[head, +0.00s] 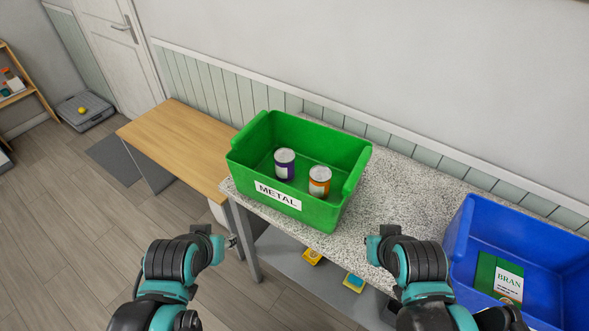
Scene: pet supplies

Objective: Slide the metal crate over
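The green crate (320,213) labelled METAL stands upright at the left end of a speckled counter (400,200), close to its front edge. A purple can (285,165) and an orange can (319,182) stand inside it. My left gripper (232,242) is in front of the counter's left end, lower left of the crate and apart from it. My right gripper (372,250) is near the counter's front edge, lower right of the crate and apart from it. Both grippers look empty; their finger openings are too small and turned away to judge.
A lower wooden table (185,145) with a clear top adjoins the counter on the left. A blue crate (535,235) holding a green BRAN packet (497,278) stands at the right. Small yellow items (353,282) lie on the shelf below. The counter between the crates is clear.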

